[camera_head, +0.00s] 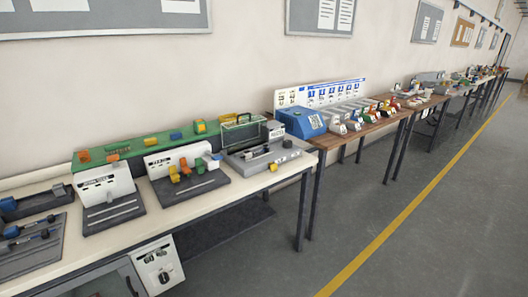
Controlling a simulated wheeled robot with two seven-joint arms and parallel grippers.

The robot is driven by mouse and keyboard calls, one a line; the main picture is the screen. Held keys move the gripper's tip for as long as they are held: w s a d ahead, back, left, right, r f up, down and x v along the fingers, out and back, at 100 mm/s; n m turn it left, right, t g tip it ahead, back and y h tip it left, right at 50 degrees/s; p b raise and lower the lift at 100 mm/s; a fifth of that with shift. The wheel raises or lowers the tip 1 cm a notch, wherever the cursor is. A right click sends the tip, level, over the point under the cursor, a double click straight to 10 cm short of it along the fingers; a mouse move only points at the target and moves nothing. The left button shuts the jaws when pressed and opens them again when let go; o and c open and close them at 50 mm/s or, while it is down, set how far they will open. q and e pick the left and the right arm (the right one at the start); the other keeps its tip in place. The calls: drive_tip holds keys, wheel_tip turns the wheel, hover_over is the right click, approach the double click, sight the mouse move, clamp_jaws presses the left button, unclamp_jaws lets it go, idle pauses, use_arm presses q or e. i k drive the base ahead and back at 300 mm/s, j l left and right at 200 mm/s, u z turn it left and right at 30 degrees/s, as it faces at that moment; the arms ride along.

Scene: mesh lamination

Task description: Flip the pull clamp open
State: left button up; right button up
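Neither of my grippers is in view. I cannot pick out the pull clamp for certain at this distance. Several small fixtures stand on the near workbench (215,211). One is a grey unit (285,156) with dark parts on top and a raised dark frame (241,131) behind it, near the bench's right end. Two white-backed stations (106,186) (180,158) stand left of it, the right one with orange and yellow pieces. Grey fixtures with dark bar-like parts (32,235) lie at the far left. Their clamp details are too small to read.
A green strip (135,148) with small coloured blocks runs along the wall. A blue box (302,122) stands on the brown table (353,131) beyond. More tables recede to the right. The grey floor (340,221) is open, with a yellow line (400,222) along it.

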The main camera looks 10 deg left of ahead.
sight(273, 167)
drive_tip(key=i+l+u, duration=0.1)
drive_tip(key=i+l, duration=0.7)
drive_tip(key=i+l+u, duration=0.15)
drive_tip(key=i+l, duration=0.25)
drive_tip(key=l, duration=0.15)
drive_tip(key=i+l+u, duration=0.1)
drive_tip(key=i+l, duration=0.3)
drive_tip(key=i+l+u, duration=0.1)
drive_tip(key=i+l, duration=0.25)
drive_tip(key=l, duration=0.25)
